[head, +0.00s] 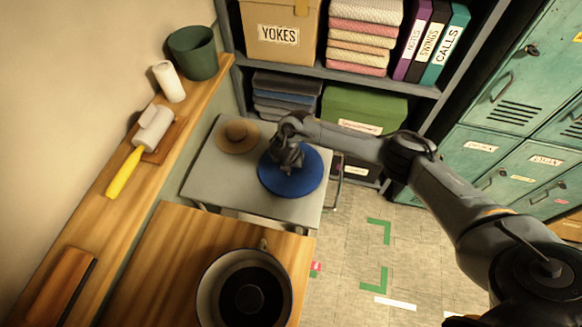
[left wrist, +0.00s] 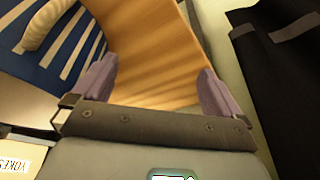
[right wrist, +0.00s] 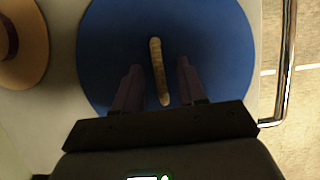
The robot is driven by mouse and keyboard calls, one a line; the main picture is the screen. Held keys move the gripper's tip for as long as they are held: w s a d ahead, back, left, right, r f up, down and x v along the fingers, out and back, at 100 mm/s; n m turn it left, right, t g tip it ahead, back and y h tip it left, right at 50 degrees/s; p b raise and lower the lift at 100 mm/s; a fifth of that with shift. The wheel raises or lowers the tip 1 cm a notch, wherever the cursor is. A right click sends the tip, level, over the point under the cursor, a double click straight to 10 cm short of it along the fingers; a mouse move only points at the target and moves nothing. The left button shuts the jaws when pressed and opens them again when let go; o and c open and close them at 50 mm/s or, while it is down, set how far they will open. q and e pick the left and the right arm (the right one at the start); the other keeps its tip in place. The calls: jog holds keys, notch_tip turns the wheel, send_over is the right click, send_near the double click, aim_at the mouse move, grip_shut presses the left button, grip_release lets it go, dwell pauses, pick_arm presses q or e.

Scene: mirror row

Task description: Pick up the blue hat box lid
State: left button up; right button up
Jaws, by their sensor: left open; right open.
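The blue hat box lid (head: 302,180) is a round, deep blue disc at the front right of the grey table. In the right wrist view the lid (right wrist: 215,40) fills most of the picture, with a narrow tan handle (right wrist: 157,65) across its middle. My right gripper (head: 290,165) is directly over the lid and hides part of it in the head view. Its fingers (right wrist: 159,66) are open, one on each side of the handle; I cannot tell whether they touch it. My left gripper (left wrist: 158,68) is open and empty above a wooden surface, outside the head view.
A tan hat (head: 237,135) lies left of the lid on the grey table (head: 212,180). A metal rail (right wrist: 287,60) runs along its right side. Shelves (head: 375,82) stand behind; lockers (head: 510,150) are right.

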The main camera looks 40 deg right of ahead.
grip_shut()
jog(key=shift+r, duration=0.2)
